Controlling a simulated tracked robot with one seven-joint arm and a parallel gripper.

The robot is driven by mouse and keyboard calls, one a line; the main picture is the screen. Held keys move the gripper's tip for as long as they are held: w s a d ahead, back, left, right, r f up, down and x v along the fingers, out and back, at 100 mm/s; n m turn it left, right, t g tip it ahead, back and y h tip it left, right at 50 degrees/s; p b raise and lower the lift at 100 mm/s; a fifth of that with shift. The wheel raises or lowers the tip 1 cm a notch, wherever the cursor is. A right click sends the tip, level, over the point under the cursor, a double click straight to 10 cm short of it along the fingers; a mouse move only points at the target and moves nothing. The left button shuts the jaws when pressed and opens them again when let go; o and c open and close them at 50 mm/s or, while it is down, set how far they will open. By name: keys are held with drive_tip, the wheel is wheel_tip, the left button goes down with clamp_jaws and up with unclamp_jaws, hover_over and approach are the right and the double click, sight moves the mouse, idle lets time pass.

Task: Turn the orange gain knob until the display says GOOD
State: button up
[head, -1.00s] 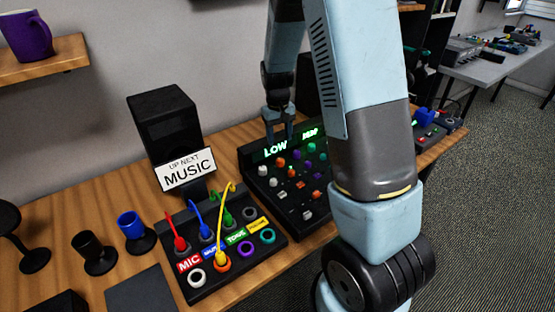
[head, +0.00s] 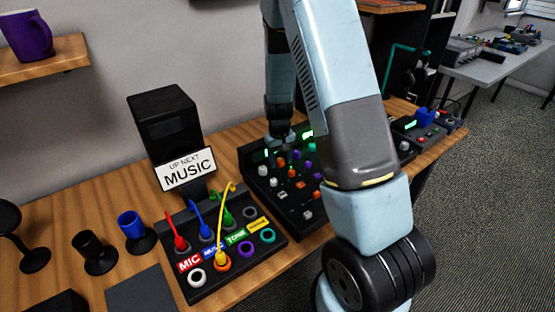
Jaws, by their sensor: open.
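The black mixer panel (head: 287,208) stands on the wooden bench, with rows of white, orange, purple and green knobs. An orange knob (head: 281,163) is at the upper left of the panel, just below my gripper; other orange pieces sit lower down. I cannot tell which one is the gain knob. My gripper (head: 281,147) points down over the top of the panel, open, in front of the display. Only green slivers of the display (head: 307,134) show, and its word is hidden. Whether the fingers are around or above the orange knob cannot be told.
A patch box (head: 240,255) with red, blue, green and yellow plugs stands left of the panel. Behind it is a black speaker (head: 165,120) with an "UP NEXT MUSIC" sign (head: 187,169). Blue (head: 133,225) and black (head: 93,250) cups stand at left.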

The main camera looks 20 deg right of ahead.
drive_tip(key=shift+c, duration=0.3)
clamp_jaws()
drive_tip(key=shift+m, duration=2.4)
drive_tip(key=shift+o, duration=0.3)
unclamp_jaws()
